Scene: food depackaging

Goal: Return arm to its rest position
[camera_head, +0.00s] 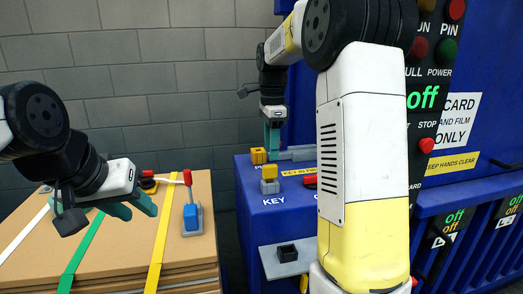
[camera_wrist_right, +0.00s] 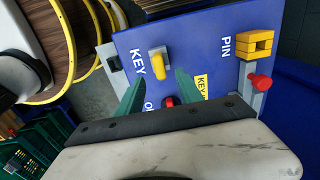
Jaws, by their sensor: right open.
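My right arm (camera_head: 362,140) rises at the centre of the head view and bends back over the blue machine. My right gripper (camera_head: 273,138) points down above the machine's top, near the yellow pin block (camera_head: 258,156). In the right wrist view my right gripper (camera_wrist_right: 160,82) has its two teal fingers apart with nothing held between them. A yellow key (camera_wrist_right: 157,62) stands on the blue panel beyond the fingers. My left gripper (camera_head: 134,205) reaches in from the left over the cardboard stack, its teal fingers apart and empty.
The cardboard stack (camera_head: 120,253) carries straps and a blue-and-red tool (camera_head: 191,215). The blue machine (camera_head: 285,220) has a key switch (camera_head: 269,180), a small shelf (camera_head: 281,262) and a control panel (camera_head: 430,70). A red knob (camera_wrist_right: 260,82) stands near the pin block.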

